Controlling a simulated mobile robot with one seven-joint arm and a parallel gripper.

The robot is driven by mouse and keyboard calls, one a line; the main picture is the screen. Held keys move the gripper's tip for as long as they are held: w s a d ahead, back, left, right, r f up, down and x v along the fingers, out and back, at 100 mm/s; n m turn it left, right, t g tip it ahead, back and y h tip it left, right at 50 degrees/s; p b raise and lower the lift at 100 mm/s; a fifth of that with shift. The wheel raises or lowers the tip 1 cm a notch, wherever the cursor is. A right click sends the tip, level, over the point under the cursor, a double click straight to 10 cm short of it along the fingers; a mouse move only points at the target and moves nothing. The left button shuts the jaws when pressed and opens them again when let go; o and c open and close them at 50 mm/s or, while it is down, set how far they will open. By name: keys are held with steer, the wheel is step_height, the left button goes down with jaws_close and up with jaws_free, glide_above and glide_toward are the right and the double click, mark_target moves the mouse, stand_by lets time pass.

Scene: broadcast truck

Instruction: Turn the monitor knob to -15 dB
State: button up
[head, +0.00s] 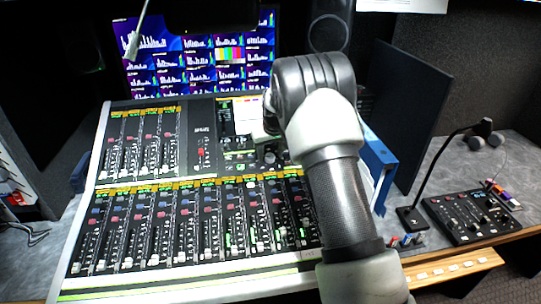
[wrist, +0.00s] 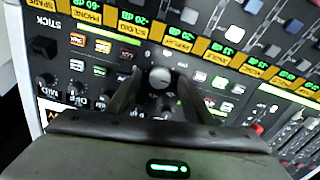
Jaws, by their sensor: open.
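A round, grey-topped knob (wrist: 160,77) sits on the dark panel of the mixing console in the wrist view; I take it for the monitor knob. My gripper (wrist: 158,88) is open, with one dark finger on each side of the knob. A small gap seems to show on each side; contact lower down cannot be told. No pointer mark on the knob is readable.
Small lit buttons and smaller knobs (wrist: 76,87) surround the knob closely. Rows of faders (head: 150,235) fill the console. A blue binder (head: 377,160), a gooseneck microphone (head: 436,170) and a small black control box (head: 470,215) stand to the right. Screens (head: 200,60) are behind.

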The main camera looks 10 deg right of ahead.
steer(key=shift+w+f, duration=0.2)
steer(key=shift+f, duration=0.2)
steer(key=shift+c, duration=0.2)
steer(key=c, duration=1)
steer(key=shift+c, duration=0.2)
steer(key=shift+m, duration=0.3)
